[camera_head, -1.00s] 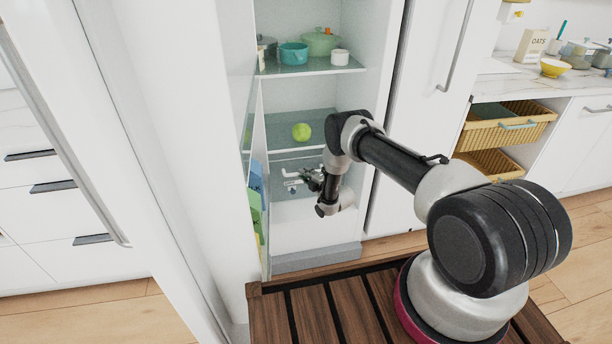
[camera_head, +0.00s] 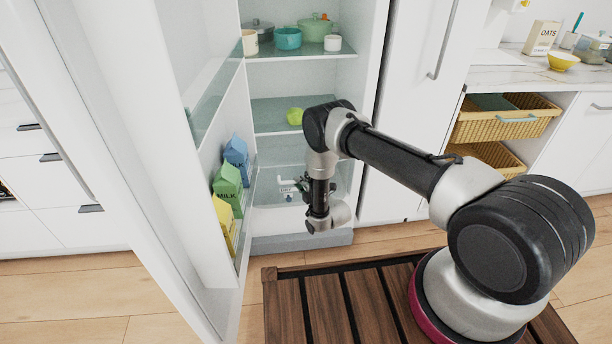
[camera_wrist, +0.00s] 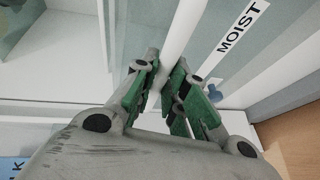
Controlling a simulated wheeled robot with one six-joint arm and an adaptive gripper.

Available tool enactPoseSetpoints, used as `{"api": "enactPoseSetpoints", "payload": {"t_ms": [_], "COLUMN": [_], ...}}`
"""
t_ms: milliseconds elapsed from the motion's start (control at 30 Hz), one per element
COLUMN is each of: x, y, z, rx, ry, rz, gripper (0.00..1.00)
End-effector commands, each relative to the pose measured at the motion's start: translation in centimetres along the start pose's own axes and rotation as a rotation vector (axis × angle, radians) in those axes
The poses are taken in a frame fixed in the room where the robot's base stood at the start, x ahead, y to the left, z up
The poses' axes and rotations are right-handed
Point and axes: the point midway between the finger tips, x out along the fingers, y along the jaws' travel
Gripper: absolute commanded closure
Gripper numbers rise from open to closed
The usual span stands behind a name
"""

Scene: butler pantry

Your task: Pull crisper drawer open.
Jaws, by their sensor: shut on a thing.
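The crisper drawer (camera_head: 342,183) is the clear bin low in the open fridge, below the shelves. In the wrist view its pale front (camera_wrist: 212,65) carries a label reading MOIST. My gripper (camera_head: 303,187) is at the drawer front, partly hidden by my wrist. In the wrist view the two green-padded fingers of my gripper (camera_wrist: 166,75) are shut on the drawer's white handle bar (camera_wrist: 181,32), which runs between them. I cannot tell how far out the drawer stands.
A green apple (camera_head: 294,116) is on the middle shelf (camera_head: 272,113); pots and cups fill the upper one. Wicker baskets (camera_head: 500,120) are at right. Wood floor is below.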

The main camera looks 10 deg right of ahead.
Motion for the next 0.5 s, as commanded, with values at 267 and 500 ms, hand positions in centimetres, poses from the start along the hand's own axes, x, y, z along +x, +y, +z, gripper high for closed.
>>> {"api": "enactPoseSetpoints", "payload": {"t_ms": [267, 500], "x": [-5.8, -8.2], "y": [-1.4, -1.8], "z": [-2.4, -3.3], "rx": [-0.001, 0.0], "ry": [0.001, 0.0], "rz": [-0.004, -0.002], "gripper": [1.0, 1.0]}}
